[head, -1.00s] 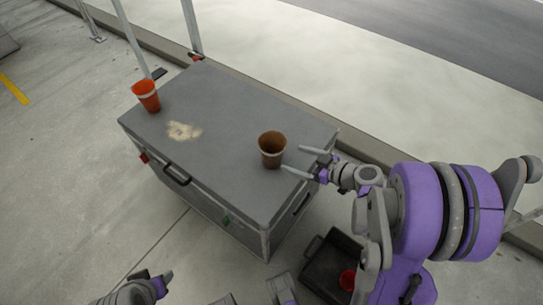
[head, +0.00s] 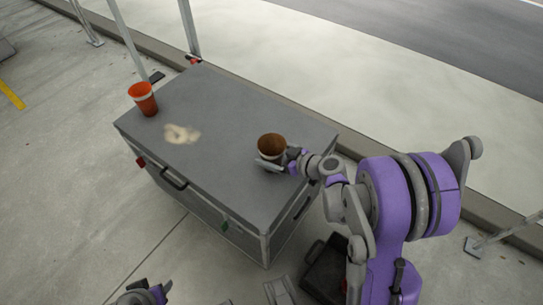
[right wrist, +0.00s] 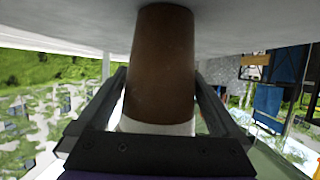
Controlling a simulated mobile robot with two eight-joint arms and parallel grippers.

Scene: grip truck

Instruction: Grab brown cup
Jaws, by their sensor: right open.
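The brown cup (head: 271,146) stands upright on the grey chest (head: 225,110), near its right end. It has a pale band. My right gripper (head: 268,163) is at the cup, with its near finger across the cup's lower front. In the right wrist view the brown cup (right wrist: 162,65) lies between the two fingers of the right gripper (right wrist: 161,95), which are open on either side of it. The picture is upside down there, with the chest top above. My left gripper (head: 150,293) shows only in part at the bottom edge, and its fingers are not clear.
An orange cup (head: 143,99) with a pale band stands at the chest's left end. A pale stain (head: 181,134) marks the chest top between the cups. A dark crate (head: 325,268) sits on the floor right of the chest. Metal posts rise behind the chest.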

